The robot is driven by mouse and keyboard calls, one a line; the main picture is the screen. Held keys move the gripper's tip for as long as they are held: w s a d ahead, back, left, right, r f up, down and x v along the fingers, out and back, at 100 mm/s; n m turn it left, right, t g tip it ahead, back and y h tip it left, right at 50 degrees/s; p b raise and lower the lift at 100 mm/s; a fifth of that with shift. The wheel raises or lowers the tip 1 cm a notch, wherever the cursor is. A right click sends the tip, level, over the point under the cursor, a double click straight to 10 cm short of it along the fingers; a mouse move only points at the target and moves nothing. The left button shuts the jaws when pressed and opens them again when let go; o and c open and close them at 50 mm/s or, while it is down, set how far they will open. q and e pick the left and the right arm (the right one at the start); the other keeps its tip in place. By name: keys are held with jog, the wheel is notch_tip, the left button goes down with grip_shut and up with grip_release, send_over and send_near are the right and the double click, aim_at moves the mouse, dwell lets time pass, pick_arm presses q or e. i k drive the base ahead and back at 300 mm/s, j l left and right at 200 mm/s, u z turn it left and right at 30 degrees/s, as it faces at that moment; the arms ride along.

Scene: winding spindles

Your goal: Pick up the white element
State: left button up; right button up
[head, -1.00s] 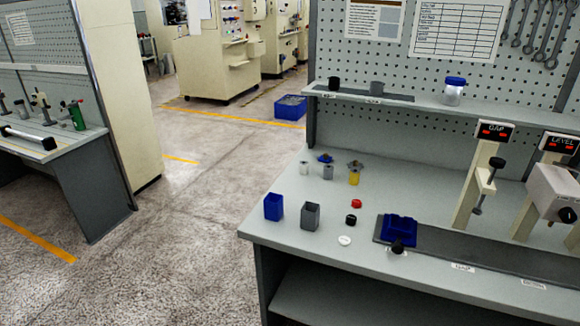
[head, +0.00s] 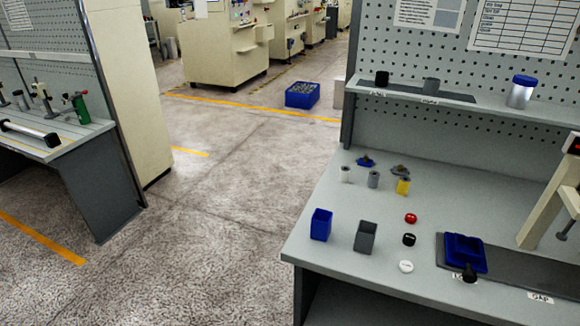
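A small flat white disc (head: 405,267) lies on the workbench (head: 338,232) near its front edge, just below a black piece (head: 408,240) and a red piece (head: 410,218). Neither of my grippers is in view.
A blue open box (head: 320,224) and a grey open box (head: 366,236) stand near the bench's left end. A blue fixture (head: 464,253) on a dark strip is right of the disc. Open floor (head: 200,240) lies left of the bench.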

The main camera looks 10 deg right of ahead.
aim_at(346, 172)
jog(key=i+j+u, duration=0.15)
jog(key=u, duration=0.25)
jog(key=i+j+u, duration=0.2)
jog(key=u, duration=0.25)
jog(key=i+u, duration=0.2)
jog(key=u, duration=0.2)
jog(key=i+j, duration=0.15)
jog(key=i, duration=0.2)
jog(key=i+j, duration=0.1)
jog(key=i, duration=0.3)
jog(key=i+j, duration=0.15)
jog(key=i, duration=0.2)
jog(key=i+l+z, duration=0.1)
jog(key=z, duration=0.35)
jog(key=i+z, duration=0.3)
jog(key=z, duration=0.2)
jog(key=i+j+z, duration=0.1)
jog(key=z, duration=0.35)
jog(key=i+j, duration=0.05)
jog(key=i, duration=0.05)
